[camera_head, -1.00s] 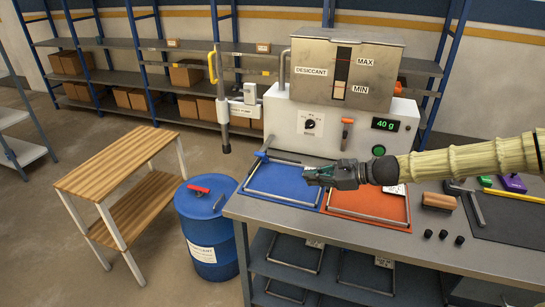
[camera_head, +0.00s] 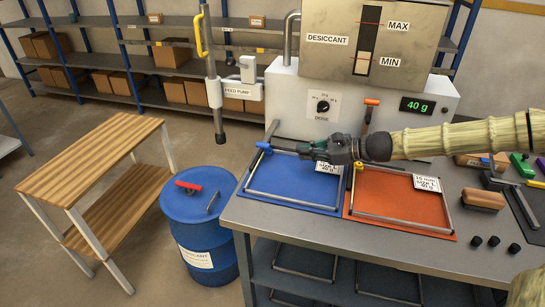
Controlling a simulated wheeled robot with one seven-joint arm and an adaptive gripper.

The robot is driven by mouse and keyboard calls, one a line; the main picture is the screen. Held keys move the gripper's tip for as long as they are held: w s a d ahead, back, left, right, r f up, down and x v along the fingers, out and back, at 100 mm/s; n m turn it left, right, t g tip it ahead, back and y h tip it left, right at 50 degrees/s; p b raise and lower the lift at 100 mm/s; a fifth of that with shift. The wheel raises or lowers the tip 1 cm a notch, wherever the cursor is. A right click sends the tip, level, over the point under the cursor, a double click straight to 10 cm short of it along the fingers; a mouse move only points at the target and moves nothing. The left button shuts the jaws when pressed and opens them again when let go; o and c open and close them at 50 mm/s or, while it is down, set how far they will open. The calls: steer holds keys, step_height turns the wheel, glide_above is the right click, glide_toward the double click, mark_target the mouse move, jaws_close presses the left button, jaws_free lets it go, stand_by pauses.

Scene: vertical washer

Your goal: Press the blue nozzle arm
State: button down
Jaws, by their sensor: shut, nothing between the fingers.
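The blue nozzle arm (camera_head: 263,146) is a small blue piece at the back left corner of the metal frame (camera_head: 250,193) on the blue mat (camera_head: 287,182). A grey bar rises behind it. My gripper (camera_head: 304,149) is shut and empty, pointing left above the back edge of the blue mat, just right of the blue nozzle arm. A thin dark bar lies between them, and I cannot tell whether my fingertips touch it. The matching frame on the orange mat (camera_head: 388,203) has a yellow piece (camera_head: 359,168) at its back left corner.
The white desiccant machine (camera_head: 285,100) with a dose knob (camera_head: 323,105) stands behind the mats. A blue drum (camera_head: 203,235) and a wooden table (camera_head: 90,165) are left of the bench. Black caps (camera_head: 493,242) lie at front right.

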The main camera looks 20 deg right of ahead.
mark_target(277, 164)
steer(key=shift+w+d+f, duration=0.15)
steer(key=shift+w+f, duration=0.1)
steer(key=shift+f, duration=0.2)
steer(key=shift+r, duration=0.1)
steer(key=shift+b+x, duration=0.5)
steer(key=shift+x, duration=1.25)
steer(key=shift+b+x, duration=0.4)
steer(key=shift+x, duration=2.95)
steer(key=shift+s+r+p, duration=0.1)
steer(key=shift+r+p, duration=0.1)
steer(key=shift+p, duration=0.1)
